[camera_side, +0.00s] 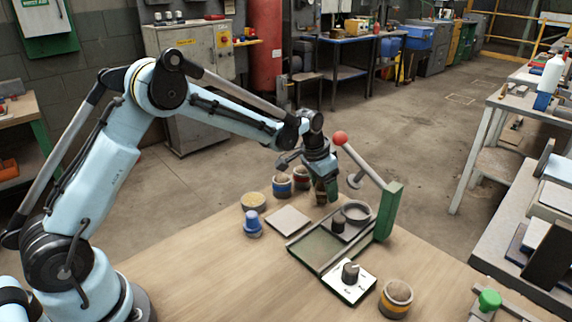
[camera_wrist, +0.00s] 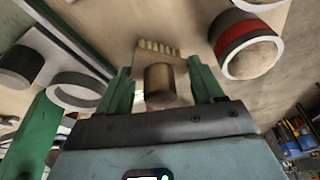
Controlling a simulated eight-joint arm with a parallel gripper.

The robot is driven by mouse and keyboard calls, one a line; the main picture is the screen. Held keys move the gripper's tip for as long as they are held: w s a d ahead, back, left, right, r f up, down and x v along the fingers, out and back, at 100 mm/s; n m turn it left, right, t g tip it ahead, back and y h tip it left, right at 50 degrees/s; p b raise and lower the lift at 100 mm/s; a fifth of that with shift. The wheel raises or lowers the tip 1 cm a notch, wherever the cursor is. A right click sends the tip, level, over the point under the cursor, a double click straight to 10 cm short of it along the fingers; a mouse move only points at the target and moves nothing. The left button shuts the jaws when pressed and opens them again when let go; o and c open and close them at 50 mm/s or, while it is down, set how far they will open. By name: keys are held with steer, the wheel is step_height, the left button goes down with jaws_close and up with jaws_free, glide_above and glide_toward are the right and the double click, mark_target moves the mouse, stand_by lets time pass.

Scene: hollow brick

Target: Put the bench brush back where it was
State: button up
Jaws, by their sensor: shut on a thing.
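The bench brush (camera_wrist: 160,84) is between the green fingers of my gripper (camera_wrist: 161,88) in the wrist view. It has a brown wooden body and a row of pale bristles at its far end. In the side view my gripper (camera_side: 322,190) is over the back part of the bench, left of the green post, with the brush's brown body (camera_side: 321,198) low between the fingers. My gripper is shut on the brush. I cannot tell whether the brush touches the bench. The place where it was before is not marked in any way I can see.
A green post (camera_side: 390,212) with a red-ball lever stands right of the gripper, by a tray (camera_side: 322,246) with a ring (camera_side: 356,211). A red-banded jar (camera_wrist: 250,48) is close right in the wrist view. A beige tile (camera_side: 288,219) and blue-capped piece (camera_side: 252,224) lie left.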

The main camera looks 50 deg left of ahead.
steer(key=shift+f, duration=0.3)
steer(key=shift+f, duration=0.1)
steer(key=o, duration=0.8)
steer(key=d+v, duration=0.1)
steer(key=v, duration=1.1)
steer(key=s+r+n+t, duration=0.15)
steer(key=s+r, duration=0.35)
steer(key=s, duration=0.5)
steer(key=s+f+n+t, duration=0.1)
steer(key=s+f+t, duration=0.1)
steer(key=s, duration=1)
steer(key=shift+d+f+t+y, duration=0.2)
steer(key=shift+f+t+y, duration=0.2)
steer(key=shift+f, duration=0.4)
